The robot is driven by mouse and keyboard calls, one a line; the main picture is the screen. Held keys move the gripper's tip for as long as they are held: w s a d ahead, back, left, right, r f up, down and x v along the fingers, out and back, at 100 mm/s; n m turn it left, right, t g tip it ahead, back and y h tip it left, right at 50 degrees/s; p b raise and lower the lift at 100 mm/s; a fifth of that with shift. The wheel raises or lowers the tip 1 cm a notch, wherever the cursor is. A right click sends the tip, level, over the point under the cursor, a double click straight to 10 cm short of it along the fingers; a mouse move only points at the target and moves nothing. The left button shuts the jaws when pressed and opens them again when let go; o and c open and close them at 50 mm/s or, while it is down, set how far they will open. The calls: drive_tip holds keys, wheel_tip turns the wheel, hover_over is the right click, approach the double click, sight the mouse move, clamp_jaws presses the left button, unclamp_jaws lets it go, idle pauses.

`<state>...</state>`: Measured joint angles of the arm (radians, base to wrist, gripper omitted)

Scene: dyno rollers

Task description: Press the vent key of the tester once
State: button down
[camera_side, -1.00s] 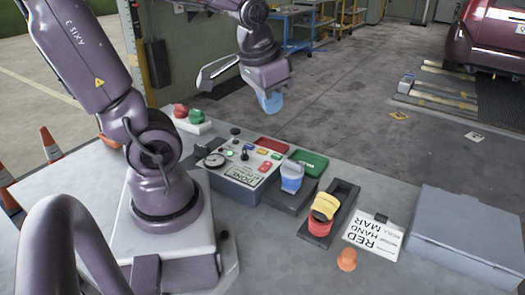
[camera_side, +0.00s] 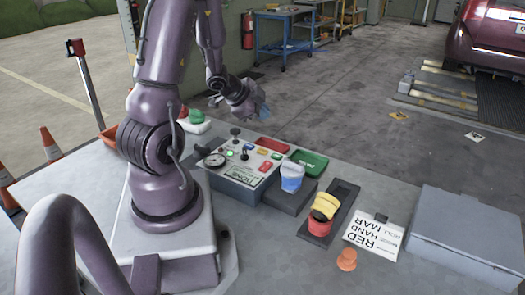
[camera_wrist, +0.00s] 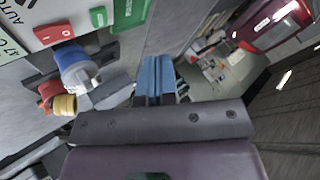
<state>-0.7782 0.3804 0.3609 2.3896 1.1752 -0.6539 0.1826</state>
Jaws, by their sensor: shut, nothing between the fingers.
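The tester (camera_side: 235,182) is a grey box with a pale sloped panel, a round gauge (camera_side: 214,160), black knobs and several coloured keys. A lit green button (camera_side: 230,154) and a red key (camera_side: 265,167) show on it. I cannot read which key is the vent key. In the wrist view, part of the panel with a red key (camera_wrist: 53,33) and a green key (camera_wrist: 98,16) shows at upper left. My gripper (camera_side: 265,112), with blue fingertips, is shut and empty. It is in the air beyond the tester, apart from it; its fingers (camera_wrist: 155,78) are together in the wrist view.
Red (camera_side: 273,145) and green (camera_side: 309,162) trays lie behind the tester. A blue-and-white item (camera_side: 291,177) and a yellow-and-red item (camera_side: 323,211) sit on dark bases to the right. A printed card (camera_side: 375,239), orange piece (camera_side: 347,259) and grey case (camera_side: 465,238) lie farther right.

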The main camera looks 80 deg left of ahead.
sight(263, 152)
drive_tip(key=shift+w+d+r, duration=0.1)
drive_tip(key=shift+w+r, duration=0.05)
drive_tip(key=shift+f, duration=4.4)
drive_tip(key=shift+f, duration=0.15)
drive_tip(key=shift+f, duration=0.3)
